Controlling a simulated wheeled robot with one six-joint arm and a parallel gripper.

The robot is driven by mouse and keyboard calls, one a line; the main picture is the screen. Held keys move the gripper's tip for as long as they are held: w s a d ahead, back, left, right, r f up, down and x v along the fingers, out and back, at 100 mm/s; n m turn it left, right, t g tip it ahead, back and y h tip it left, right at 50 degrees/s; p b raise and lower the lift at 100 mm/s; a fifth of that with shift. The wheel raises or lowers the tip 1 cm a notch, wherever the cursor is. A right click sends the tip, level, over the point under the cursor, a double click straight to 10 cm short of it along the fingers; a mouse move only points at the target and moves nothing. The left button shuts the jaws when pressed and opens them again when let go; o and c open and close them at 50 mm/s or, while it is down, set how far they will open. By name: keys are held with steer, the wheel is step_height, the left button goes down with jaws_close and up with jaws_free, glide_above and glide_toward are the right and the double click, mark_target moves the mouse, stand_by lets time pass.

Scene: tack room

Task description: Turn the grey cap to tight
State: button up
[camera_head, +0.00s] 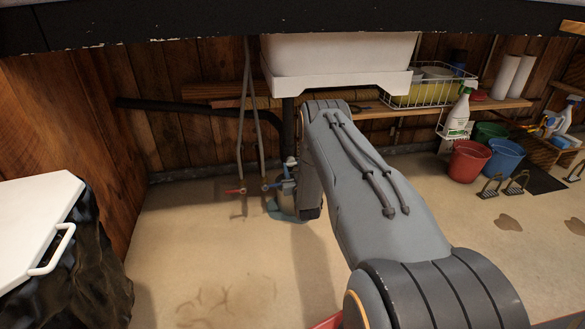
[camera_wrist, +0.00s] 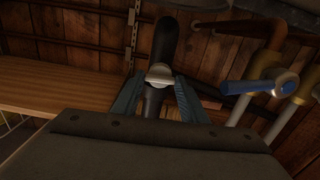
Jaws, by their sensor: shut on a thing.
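The grey cap (camera_wrist: 160,75) is a light grey collar around a black pipe (camera_wrist: 165,38) in the wrist view. My gripper (camera_wrist: 157,86) has one blue-grey finger on each side of it and is shut on it. The lower part of the cap and the pipe below are partly hidden by my gripper's body. In the head view my arm hides the cap and most of the gripper, under the white sink (camera_head: 335,60).
A valve with a blue handle (camera_wrist: 262,87) is close to the right of my gripper. A red handle (camera_head: 235,191) is left of it in the head view. A wooden shelf (camera_wrist: 60,85) runs along the left. A bluish puddle (camera_head: 283,211) lies on the floor below.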

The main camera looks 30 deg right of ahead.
steer(key=shift+m, duration=0.4)
steer(key=o, duration=1)
steer(key=shift+o, duration=0.2)
steer(key=p+v, duration=0.3)
steer(key=v, duration=0.4)
steer(key=shift+s, duration=0.4)
steer(key=shift+a, duration=0.15)
